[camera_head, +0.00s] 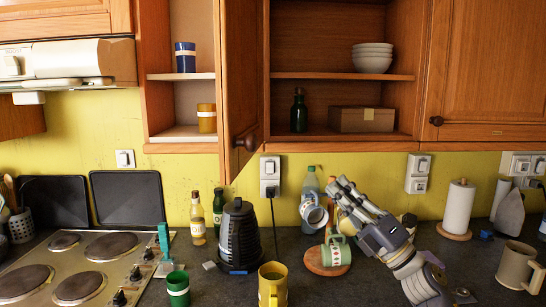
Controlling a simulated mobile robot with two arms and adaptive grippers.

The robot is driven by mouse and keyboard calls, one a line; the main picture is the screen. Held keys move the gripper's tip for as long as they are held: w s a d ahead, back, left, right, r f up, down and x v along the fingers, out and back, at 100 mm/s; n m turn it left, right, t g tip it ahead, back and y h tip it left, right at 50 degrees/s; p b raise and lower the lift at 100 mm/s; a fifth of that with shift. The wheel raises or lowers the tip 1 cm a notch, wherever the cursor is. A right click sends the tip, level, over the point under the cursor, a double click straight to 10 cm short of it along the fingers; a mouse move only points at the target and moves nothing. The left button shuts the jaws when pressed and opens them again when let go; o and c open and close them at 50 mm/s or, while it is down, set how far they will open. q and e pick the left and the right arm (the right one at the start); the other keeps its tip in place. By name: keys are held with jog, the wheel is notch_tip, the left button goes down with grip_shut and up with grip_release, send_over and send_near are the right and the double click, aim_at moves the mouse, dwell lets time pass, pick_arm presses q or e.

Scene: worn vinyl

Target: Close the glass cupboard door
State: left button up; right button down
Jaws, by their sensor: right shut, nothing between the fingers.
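The cupboard door (240,85) stands open, swung out from the wall cupboard and seen at a steep angle, with a dark round knob (250,142) near its bottom. No glass pane is visible in it. My right gripper (341,188) is shut and empty, low over the counter among mugs. It is right of and below the door, apart from it. My left gripper is out of view.
The open right compartment (330,76) holds bowls (372,58), a dark bottle (299,110) and a box (361,119).

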jog(key=s+a+r+n+g, duration=0.1)
jog(key=s+r+n+g, duration=0.75)
jog(key=n+g, duration=0.85)
pick_arm(q)
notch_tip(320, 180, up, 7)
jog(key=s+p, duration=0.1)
jog(key=p, duration=0.6)
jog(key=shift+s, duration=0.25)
pick_arm(e)
jog(key=w+a+n+t, duration=0.2)
jog(key=a, duration=1.1)
jog(key=shift+w+a+r+h, duration=0.3)
jog(key=shift+a+r+h, duration=0.05)
jog(key=shift+a+h, duration=0.05)
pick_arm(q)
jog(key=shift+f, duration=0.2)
pick_arm(e)
jog(key=shift+t, duration=0.4)
